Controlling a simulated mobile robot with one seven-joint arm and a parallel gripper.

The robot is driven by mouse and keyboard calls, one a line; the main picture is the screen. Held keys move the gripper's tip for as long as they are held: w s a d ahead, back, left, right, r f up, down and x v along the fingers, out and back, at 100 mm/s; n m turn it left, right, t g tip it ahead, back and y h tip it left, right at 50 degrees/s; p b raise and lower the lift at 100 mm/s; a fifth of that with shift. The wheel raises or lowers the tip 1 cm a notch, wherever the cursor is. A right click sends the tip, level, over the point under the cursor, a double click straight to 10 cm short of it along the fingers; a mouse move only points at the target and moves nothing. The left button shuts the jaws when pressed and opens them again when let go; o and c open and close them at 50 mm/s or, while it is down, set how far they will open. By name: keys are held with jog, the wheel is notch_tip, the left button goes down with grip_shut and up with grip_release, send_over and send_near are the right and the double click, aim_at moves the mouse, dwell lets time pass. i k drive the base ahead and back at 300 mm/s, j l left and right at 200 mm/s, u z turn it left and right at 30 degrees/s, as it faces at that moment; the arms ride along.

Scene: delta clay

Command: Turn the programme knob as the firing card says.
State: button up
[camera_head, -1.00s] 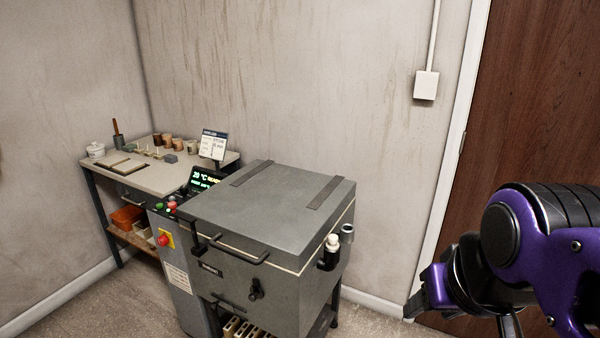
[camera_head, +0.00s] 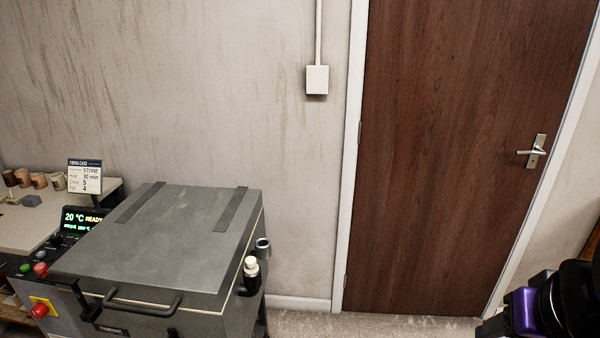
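The kiln (camera_head: 165,245) is grey with a closed lid and a front handle. Its control panel display (camera_head: 82,220) reads 20 °C and "READY". Green and red buttons (camera_head: 40,268) sit on the panel's front left. I cannot make out the programme knob in this view. My purple and black arm shows at the lower right corner, far from the kiln; its fingertips are not in view.
A brown door (camera_head: 450,150) with a lever handle stands at the right. A red stop button (camera_head: 39,310) on a yellow plate is at lower left. A bench (camera_head: 25,225) with several cups is at the left edge. Floor (camera_head: 380,325) is clear before the door.

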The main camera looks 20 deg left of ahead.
aim_at(55, 239)
jog(key=k+j, duration=0.1)
jog(key=j, duration=1.55)
jog(key=k+j, duration=0.15)
jog(key=j, duration=1.5)
jog(key=k+j, duration=0.15)
jog(key=j, duration=0.65)
jog(key=k+j+z, duration=0.1)
jog(key=j+z, duration=0.3)
jog(key=i+l+u, duration=0.1)
jog(key=l+u, duration=0.3)
jog(key=j, duration=0.25)
